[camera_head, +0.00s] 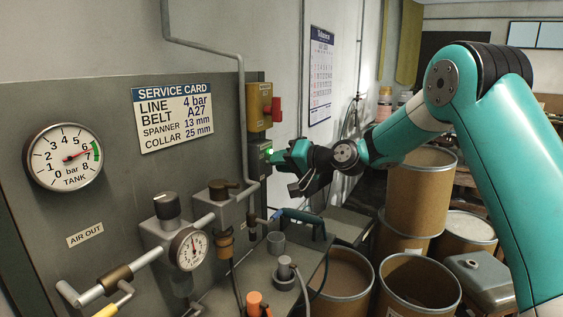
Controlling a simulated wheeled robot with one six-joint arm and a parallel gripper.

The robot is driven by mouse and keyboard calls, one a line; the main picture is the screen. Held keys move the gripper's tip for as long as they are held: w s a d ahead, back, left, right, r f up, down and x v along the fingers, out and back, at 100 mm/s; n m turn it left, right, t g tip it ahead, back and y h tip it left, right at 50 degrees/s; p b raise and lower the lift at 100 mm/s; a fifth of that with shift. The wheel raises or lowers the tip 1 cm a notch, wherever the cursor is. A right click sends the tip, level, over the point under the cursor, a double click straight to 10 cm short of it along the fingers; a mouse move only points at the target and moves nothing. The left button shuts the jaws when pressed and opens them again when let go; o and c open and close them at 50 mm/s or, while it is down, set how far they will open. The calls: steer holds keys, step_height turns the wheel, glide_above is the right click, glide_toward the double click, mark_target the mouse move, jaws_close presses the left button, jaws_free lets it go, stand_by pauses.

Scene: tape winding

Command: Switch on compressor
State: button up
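The compressor's switch is not labelled legibly. A dark green box (256,167) on the panel's right edge shows a lit green light on its right face. Above it is a yellow box (257,107) with a red rotary handle (273,111). My gripper (288,172) is just right of the green box, pointing left at it. I cannot tell whether it touches the box, and its fingers are too small and dark to read. The tank gauge (63,157) on the left has its needle toward the green band.
A service card (174,117) hangs on the panel. A pipe (241,110) runs down beside the boxes. A smaller gauge (189,248), valves and a grey bench with a blue-handled tool (303,219) lie below. Several brown drums (419,187) stand under my arm.

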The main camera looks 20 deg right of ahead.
jaws_close()
steer(key=p, duration=0.1)
steer(key=r+g+h+p, duration=0.1)
steer(key=p, duration=0.1)
steer(key=shift+a+r, duration=0.15)
steer(key=shift+r, duration=0.1)
steer(key=shift+w+g+h+p, duration=0.2)
steer(key=shift+g+h+p, duration=0.35)
steer(key=shift+p, duration=0.45)
steer(key=shift+f, duration=0.15)
steer(key=o, duration=0.5)
jaws_free()
steer(key=b+v, duration=0.6)
steer(key=v, duration=1.1)
steer(key=shift+r, duration=0.25)
